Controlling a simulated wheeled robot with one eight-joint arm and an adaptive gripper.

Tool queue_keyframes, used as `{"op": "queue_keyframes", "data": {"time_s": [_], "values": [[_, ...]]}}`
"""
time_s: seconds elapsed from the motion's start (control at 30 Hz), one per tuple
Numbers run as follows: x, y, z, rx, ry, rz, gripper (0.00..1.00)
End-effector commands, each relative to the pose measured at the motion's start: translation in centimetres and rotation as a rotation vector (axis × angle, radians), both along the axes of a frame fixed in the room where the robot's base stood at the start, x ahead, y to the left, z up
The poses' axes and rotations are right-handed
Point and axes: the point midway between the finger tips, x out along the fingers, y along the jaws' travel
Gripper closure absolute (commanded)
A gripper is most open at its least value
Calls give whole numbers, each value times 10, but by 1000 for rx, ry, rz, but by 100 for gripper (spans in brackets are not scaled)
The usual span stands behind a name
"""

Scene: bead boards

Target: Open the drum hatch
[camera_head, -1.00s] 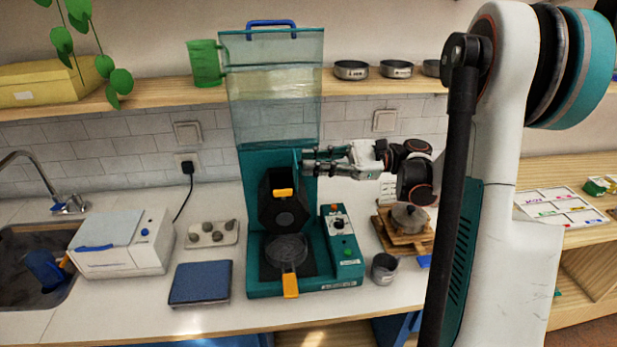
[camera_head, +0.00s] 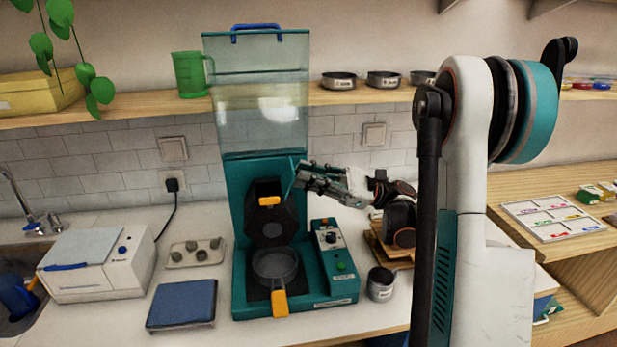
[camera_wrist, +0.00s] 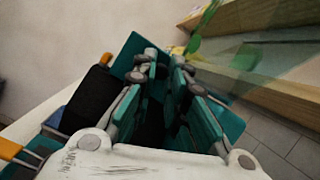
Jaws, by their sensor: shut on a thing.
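A teal panel (camera_head: 293,176), seemingly the drum hatch, stands out at an angle from the machine's right side. My gripper (camera_head: 303,177) is shut on this panel's edge, coming from the right. In the wrist view the teal panel (camera_wrist: 128,52) extends past my fingertips (camera_wrist: 163,68), with the black housing (camera_wrist: 90,105) to its left. The panel's hinge is hidden.
A shelf (camera_head: 350,97) with bowls (camera_head: 383,79) runs behind. The front counter is mostly clear.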

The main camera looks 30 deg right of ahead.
Motion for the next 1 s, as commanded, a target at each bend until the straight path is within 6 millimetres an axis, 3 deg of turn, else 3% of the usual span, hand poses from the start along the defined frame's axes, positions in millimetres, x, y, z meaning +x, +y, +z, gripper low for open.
{"op": "queue_keyframes", "data": {"time_s": [0.13, 0.17, 0.23, 0.67, 1.0], "values": [[0, 0, 0, 0, 0, 1, 100], [0, 0, 0, -1, 0, 1, 80], [0, 0, 0, -1, 0, 1, 65], [-1, -6, -2, -1, 0, -1, 65], [-18, -61, -25, -2, 0, -4, 65]]}}
